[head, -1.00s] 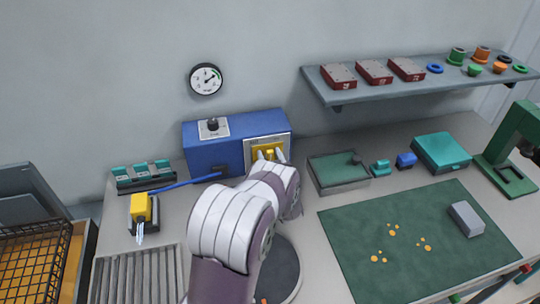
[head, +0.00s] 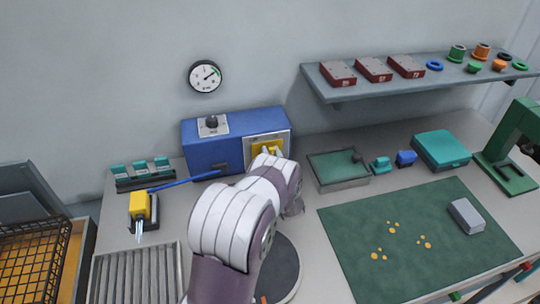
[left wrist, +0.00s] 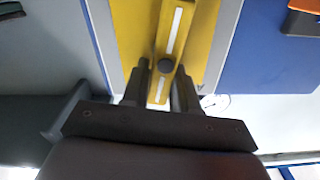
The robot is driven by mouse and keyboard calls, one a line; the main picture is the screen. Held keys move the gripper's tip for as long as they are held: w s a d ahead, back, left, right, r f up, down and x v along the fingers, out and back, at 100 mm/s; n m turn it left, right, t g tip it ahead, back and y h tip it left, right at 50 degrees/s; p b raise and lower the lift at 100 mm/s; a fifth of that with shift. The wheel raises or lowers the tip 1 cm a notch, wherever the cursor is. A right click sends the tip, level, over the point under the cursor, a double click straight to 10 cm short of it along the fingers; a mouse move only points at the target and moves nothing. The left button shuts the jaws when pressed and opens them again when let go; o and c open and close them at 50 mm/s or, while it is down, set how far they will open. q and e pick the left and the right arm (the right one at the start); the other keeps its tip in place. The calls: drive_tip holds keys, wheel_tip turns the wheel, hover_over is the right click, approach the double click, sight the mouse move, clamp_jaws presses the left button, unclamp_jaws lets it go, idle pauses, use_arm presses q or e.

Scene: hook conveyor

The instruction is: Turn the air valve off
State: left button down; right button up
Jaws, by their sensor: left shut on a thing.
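The air valve is a yellow handle with a white stripe and a dark round centre, in the left wrist view (left wrist: 171,40). It is on a yellow plate (left wrist: 133,35) on the front of a blue box (head: 212,152). In the head view my wrist hides most of the handle. My left gripper (head: 268,151) is at the plate. In the left wrist view its two dark fingers (left wrist: 160,85) lie on either side of the handle's lower part, shut on it. My right gripper is in neither view.
A round pressure gauge (head: 205,77) hangs on the wall above the box. A black knob (head: 211,121) is on the box top. A yellow tool (head: 138,206) with a blue hose stands left. A green tray (head: 338,169) lies close on the right. A shelf (head: 420,80) juts out at upper right.

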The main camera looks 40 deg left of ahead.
use_arm(q)
drive_tip(key=m, duration=0.1)
drive_tip(key=m+b, duration=0.1)
drive_tip(key=m, duration=0.2)
drive_tip(key=shift+w+d+f+m, duration=0.25)
drive_tip(key=shift+w+d+m, duration=0.05)
drive_tip(key=shift+w, duration=0.05)
drive_tip(key=m, duration=0.2)
drive_tip(key=m+b, duration=0.1)
drive_tip(key=m, duration=0.1)
drive_tip(key=f+m+b, duration=0.1)
drive_tip(key=m, duration=0.2)
drive_tip(key=shift+w+d, duration=0.3)
drive_tip(key=shift+w, duration=0.1)
drive_tip(key=shift+f+m, duration=0.25)
drive_tip(key=shift+m, duration=0.8)
drive_tip(key=shift+f+m, duration=0.2)
drive_tip(key=shift+m, duration=0.85)
drive_tip(key=shift+b, duration=0.3)
drive_tip(key=c, duration=1)
unclamp_jaws()
drive_tip(key=shift+o, duration=0.2)
drive_tip(key=b+v, duration=0.1)
drive_tip(key=v, duration=1.1)
drive_tip(key=shift+s+d+b, duration=0.15)
drive_tip(key=shift+d+b, duration=0.2)
